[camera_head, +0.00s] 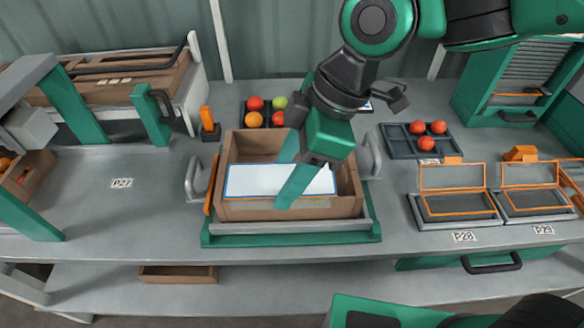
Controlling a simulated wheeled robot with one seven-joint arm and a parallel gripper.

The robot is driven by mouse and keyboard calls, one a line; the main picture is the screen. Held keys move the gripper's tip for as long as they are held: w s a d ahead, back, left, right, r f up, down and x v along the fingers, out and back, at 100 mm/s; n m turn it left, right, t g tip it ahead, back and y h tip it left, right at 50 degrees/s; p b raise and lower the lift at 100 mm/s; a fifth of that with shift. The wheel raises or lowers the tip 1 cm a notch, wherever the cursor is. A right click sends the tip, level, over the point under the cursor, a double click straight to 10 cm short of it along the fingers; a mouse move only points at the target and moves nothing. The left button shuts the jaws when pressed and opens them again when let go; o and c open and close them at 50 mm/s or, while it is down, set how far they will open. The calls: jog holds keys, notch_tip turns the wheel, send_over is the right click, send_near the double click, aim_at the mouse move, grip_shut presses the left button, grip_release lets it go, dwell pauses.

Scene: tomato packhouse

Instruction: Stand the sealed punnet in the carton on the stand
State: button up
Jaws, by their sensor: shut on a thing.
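The brown carton (237,208) sits on the green stand (290,238) in the middle of the bench, its open top facing up. The sealed punnet (250,180) shows as a white, blue-edged panel inside the carton's outline. My gripper (284,181) reaches down over the carton from the upper right. Its two green fingers are shut on the punnet, one on the near side and one on the far side. The near finger hides part of the panel. I cannot tell whether the punnet touches the carton floor.
Grey handles (195,182) flank the carton. A dark tray (265,104) with fruit stands behind it, and another tray (400,146) with tomatoes stands to the right. Two orange-edged open punnets (455,209) lie at the right. The bench near label P27 (121,183) is clear.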

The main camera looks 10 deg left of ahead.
jog(key=w+f, duration=0.2)
jog(key=w, duration=0.2)
jog(key=w+a+f, duration=0.1)
jog(key=w+f, duration=0.1)
jog(key=w, duration=0.2)
jog(key=w+f, duration=0.3)
jog(key=shift+w+a, duration=0.3)
jog(key=shift+w, duration=0.1)
jog(key=shift+f, duration=2)
jog(key=o, duration=1)
jog(key=shift+f, duration=0.1)
jog(key=v, duration=1.2)
jog(key=shift+s, duration=0.1)
